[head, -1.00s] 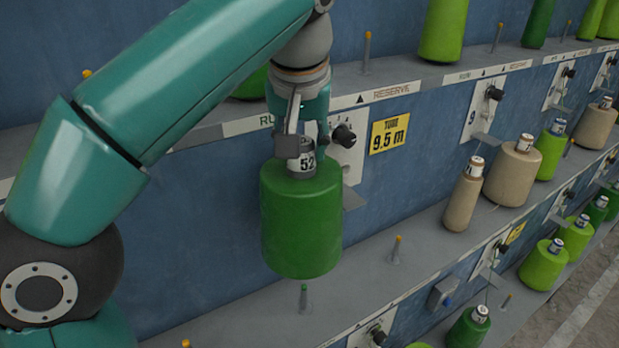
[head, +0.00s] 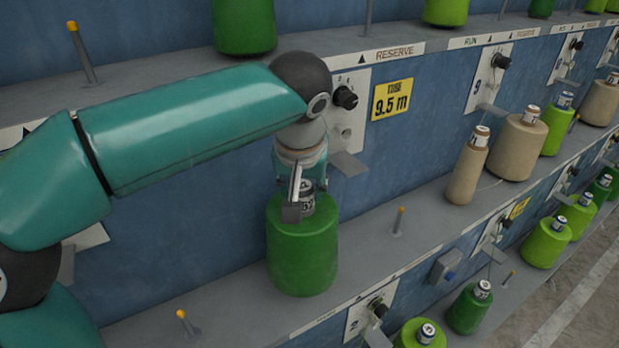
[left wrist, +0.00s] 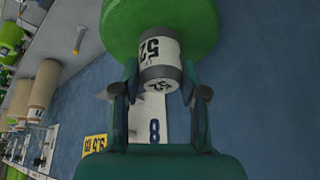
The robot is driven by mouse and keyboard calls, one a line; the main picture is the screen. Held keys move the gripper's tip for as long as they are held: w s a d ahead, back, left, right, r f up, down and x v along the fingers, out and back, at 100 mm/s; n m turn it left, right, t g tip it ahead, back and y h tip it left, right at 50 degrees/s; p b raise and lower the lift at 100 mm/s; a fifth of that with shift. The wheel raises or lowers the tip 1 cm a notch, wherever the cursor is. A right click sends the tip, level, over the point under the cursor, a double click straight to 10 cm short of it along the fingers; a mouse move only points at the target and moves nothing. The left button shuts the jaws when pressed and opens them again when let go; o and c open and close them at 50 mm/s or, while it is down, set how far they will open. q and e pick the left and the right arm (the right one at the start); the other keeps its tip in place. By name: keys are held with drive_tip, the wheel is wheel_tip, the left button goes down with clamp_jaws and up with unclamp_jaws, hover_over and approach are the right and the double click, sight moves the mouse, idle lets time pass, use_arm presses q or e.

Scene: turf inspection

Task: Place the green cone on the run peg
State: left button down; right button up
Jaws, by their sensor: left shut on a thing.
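The green cone (head: 302,248) is upright, low over the middle shelf, with its numbered tube end on top. My left gripper (head: 306,198) is above it, shut on that tube; in the left wrist view the two fingers (left wrist: 166,84) sit on both sides of the tube marked 52, and the green cone (left wrist: 150,22) fills the top. The peg under the cone is hidden, so I cannot tell whether the cone's base touches the shelf. My right gripper is not in view.
The middle shelf (head: 240,300) has a bare yellow-tipped peg (head: 398,221) right of the cone and another (head: 186,322) to its left. Beige cones (head: 515,147) stand farther right. A metal bracket (head: 348,163) juts from the wall behind.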

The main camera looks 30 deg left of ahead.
use_arm(q)
drive_tip(key=shift+f, duration=1.7)
drive_tip(key=c, duration=0.6)
unclamp_jaws()
drive_tip(key=shift+s+f, duration=0.1)
drive_tip(key=shift+f, duration=0.05)
drive_tip(key=v, duration=1.2)
drive_tip(key=shift+p, duration=0.4)
